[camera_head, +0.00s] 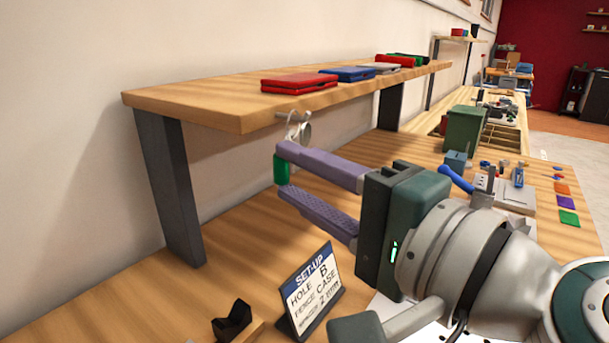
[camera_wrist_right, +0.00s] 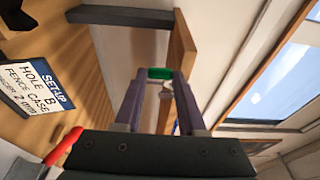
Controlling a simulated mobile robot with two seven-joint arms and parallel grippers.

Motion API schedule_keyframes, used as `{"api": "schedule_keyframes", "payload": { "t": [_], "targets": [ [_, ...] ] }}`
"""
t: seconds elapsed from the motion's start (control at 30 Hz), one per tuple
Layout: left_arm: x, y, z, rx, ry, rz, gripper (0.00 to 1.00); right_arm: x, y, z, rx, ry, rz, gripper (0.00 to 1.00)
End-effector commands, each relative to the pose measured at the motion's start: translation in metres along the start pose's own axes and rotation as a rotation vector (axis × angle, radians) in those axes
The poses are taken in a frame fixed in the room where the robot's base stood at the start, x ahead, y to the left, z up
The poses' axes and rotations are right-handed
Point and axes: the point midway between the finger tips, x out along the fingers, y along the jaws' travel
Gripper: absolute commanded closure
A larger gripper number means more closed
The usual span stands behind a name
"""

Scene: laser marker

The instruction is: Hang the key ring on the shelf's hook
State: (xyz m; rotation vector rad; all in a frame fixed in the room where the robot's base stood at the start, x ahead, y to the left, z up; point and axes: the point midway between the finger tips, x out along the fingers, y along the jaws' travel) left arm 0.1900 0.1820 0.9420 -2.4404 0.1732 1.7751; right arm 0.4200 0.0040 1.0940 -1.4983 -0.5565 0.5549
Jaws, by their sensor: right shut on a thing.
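My right gripper (camera_head: 282,170) has purple fingers and is shut on the green fob (camera_head: 281,172) of the key ring, below the shelf's front edge. The fob also shows between the fingertips in the wrist view (camera_wrist_right: 160,73). The silver ring (camera_head: 298,128) stands above the fob, with a round metal piece beside it. The grey hook (camera_head: 283,115) is under the wooden shelf (camera_head: 205,103). The ring overlaps the hook in the head view; I cannot tell whether it is around it or only in front of it. My left gripper is not in view.
Red (camera_head: 300,82) and blue (camera_head: 346,74) flat cases lie on the shelf. A set-up sign (camera_head: 312,288) and a black holder (camera_head: 232,320) stand on the bench below. A dark shelf leg (camera_head: 168,185) is at the left. A green bin (camera_head: 464,130) stands farther back.

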Motion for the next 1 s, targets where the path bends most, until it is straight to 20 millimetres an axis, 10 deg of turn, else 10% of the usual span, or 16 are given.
{"api": "schedule_keyframes", "payload": {
  "t": [0.3,0.33,0.63,1.0],
  "targets": [
    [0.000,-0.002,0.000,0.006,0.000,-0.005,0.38,0.000,0.000,0.000,0.000,0.000,-0.001,1.00],
    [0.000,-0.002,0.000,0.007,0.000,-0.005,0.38,0.000,0.000,0.000,0.000,0.000,-0.001,0.60],
    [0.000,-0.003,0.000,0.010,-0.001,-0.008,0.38,0.000,0.000,0.000,0.000,0.000,0.000,0.26],
    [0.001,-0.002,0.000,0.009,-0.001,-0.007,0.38,-0.010,0.002,-0.001,-0.001,0.001,0.003,0.26]
  ]
}}
